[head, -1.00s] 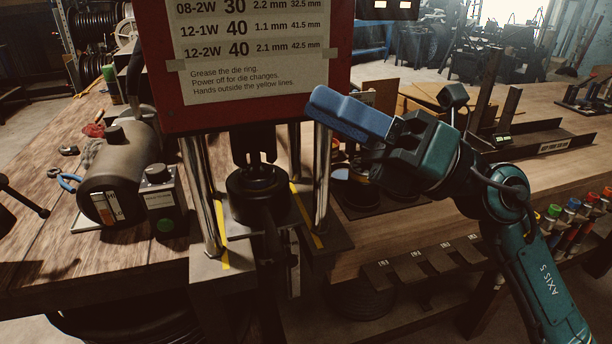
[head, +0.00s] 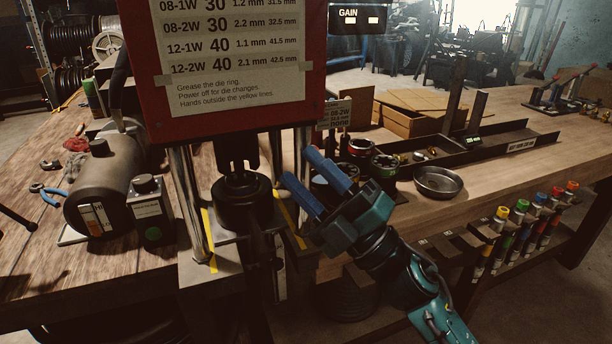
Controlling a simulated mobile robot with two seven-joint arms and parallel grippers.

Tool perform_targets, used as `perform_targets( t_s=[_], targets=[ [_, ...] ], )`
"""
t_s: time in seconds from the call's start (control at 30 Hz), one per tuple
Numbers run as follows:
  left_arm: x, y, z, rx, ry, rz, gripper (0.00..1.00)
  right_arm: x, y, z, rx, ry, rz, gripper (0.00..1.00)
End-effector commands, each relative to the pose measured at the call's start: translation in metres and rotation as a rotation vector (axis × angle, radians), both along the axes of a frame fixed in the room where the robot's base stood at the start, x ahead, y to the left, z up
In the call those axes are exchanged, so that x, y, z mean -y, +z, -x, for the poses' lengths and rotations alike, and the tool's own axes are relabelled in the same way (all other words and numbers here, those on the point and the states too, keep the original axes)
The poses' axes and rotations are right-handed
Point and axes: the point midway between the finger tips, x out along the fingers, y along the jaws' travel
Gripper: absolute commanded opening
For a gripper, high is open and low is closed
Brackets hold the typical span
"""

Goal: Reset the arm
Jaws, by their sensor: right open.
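My right gripper (head: 299,163) has two blue fingers spread apart with nothing between them. It points up and to the left, in front of the crimper's right-hand post. My teal right arm comes in from the lower right. The crimper (head: 238,200) has a red-framed panel above, steel posts and a dark round die part between them. The fingers overlap its right side in the picture; I cannot tell whether they touch it. My left gripper is out of view.
A grey cylinder (head: 100,190) and a small box with a green button (head: 150,210) stand left of the crimper. Several tins (head: 384,168) and a metal dish (head: 438,181) stand behind the gripper. Coloured-cap markers (head: 520,206) line the bench front. Bench between dish and markers is clear.

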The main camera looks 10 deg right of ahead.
Motion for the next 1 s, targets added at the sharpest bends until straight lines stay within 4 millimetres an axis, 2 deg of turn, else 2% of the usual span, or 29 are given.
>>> perform_targets(
  t_s=[0.17,0.27,0.37,0.4,0.47,0.5,0.6,0.7,0.83,0.9,1.0],
  targets=[
    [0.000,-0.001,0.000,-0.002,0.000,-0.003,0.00,0.002,-0.006,-0.002,-0.031,-0.004,-0.017,0.41],
    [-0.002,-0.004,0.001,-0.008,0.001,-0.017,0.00,0.012,-0.033,-0.008,-0.171,-0.020,-0.093,0.41],
    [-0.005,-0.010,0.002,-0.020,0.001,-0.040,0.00,0.030,-0.090,-0.012,-0.433,-0.060,-0.228,0.41],
    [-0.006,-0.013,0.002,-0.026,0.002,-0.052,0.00,0.038,-0.119,-0.010,-0.555,-0.083,-0.290,0.41],
    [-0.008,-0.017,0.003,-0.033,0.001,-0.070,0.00,0.048,-0.164,-0.003,-0.738,-0.120,-0.378,0.41],
    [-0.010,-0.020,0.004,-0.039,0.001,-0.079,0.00,0.054,-0.193,0.005,-0.855,-0.146,-0.433,0.41],
    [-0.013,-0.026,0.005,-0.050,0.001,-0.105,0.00,0.065,-0.261,0.036,-1.126,-0.210,-0.554,0.41],
    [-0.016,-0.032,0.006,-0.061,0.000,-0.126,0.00,0.071,-0.316,0.074,-1.356,-0.270,-0.654,0.41],
    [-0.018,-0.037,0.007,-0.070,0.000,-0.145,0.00,0.073,-0.362,0.118,-1.567,-0.327,-0.743,0.41],
    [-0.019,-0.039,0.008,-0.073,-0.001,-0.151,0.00,0.072,-0.375,0.135,-1.637,-0.345,-0.772,0.41],
    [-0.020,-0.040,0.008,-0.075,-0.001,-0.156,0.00,0.072,-0.386,0.147,-1.690,-0.359,-0.794,0.41]
  ],
)
